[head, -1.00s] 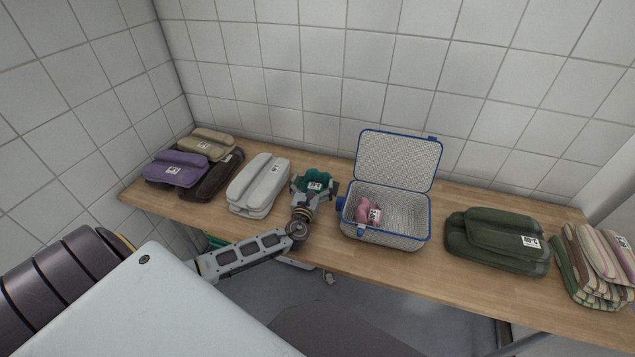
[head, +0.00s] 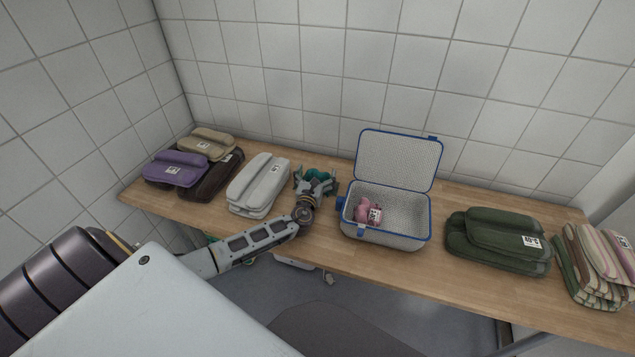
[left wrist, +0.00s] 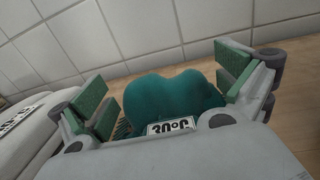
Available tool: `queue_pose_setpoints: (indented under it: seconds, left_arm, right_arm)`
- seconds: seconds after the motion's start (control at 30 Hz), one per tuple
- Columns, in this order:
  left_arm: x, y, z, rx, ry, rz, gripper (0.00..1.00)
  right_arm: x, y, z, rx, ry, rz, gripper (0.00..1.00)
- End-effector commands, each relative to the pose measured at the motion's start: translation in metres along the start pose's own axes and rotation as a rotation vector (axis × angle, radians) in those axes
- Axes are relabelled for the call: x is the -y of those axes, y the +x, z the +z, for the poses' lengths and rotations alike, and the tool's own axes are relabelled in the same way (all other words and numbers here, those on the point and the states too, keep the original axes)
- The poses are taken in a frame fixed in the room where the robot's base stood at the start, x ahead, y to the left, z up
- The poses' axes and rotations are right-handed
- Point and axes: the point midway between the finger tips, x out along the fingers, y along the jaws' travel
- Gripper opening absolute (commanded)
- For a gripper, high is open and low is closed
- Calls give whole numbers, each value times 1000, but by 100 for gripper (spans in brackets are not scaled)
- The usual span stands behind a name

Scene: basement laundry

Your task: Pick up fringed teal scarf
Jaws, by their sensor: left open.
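The teal scarf (head: 316,174) lies bundled on the wooden table between the light grey folded stack and the open basket. In the left wrist view the scarf (left wrist: 172,100) sits between the two green-padded fingers, with a white "30°C" tag and a bit of fringe at its left. My left gripper (head: 315,180) is open around the scarf, one finger on each side; in the left wrist view a gap shows on both sides. The gripper hides much of the scarf in the head view. My right gripper is not in view.
A light grey stack (head: 258,184) stands close on the left. An open blue-rimmed basket (head: 408,240) holding a pink item (head: 366,211) stands close on the right. Purple (head: 177,168), dark green (head: 497,243) and striped (head: 597,268) piles lie farther out. A tiled wall is behind.

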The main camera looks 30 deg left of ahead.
Motion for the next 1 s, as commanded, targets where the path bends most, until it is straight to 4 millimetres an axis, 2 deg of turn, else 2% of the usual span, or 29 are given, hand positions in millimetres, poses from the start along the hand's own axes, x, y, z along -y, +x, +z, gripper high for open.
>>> queue_pose_setpoints:
  seconds: [0.33, 0.63, 1.0]
  left_arm:
    - [0, 0, 0, 0, 0, 0, 99]
    - [0, 0, 0, 0, 0, 0, 60]
    - [0, 0, 3, 0, 1, 0, 59]
  right_arm:
    - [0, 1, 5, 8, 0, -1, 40]
    - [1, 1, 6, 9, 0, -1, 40]
    - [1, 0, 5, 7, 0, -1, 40]
